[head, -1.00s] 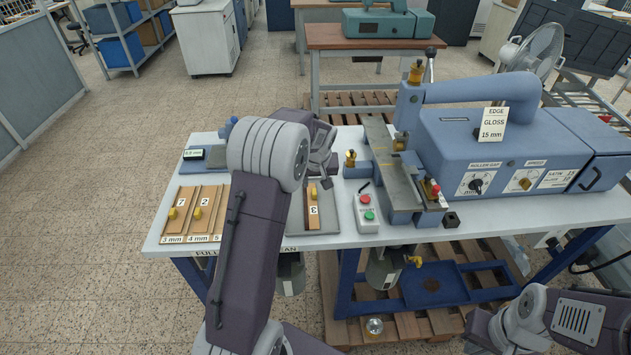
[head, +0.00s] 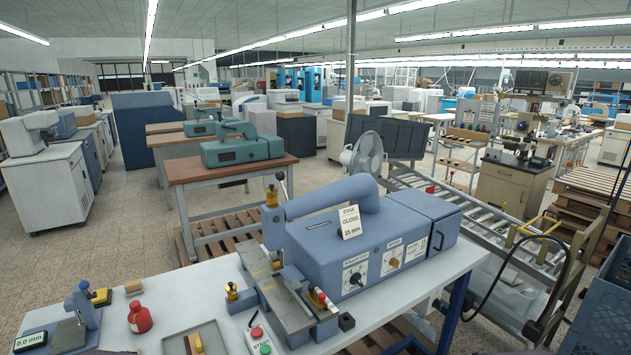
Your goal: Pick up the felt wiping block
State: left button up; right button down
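No block can be named for certain as the felt wiping block. A small tan-brown block (head: 133,286) lies on the white bench beside a red bottle (head: 139,317), behind the blue gauge stand at the left.
The blue edge machine (head: 350,250) fills the bench's middle and right. The blue gauge stand (head: 82,305) with a 0.0 mm display is at left. A START box (head: 259,337) and a tray (head: 195,340) are at the front. A fan (head: 367,155) and roller conveyor (head: 440,200) stand behind.

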aim_at(134, 288)
jog(key=u, duration=1.05)
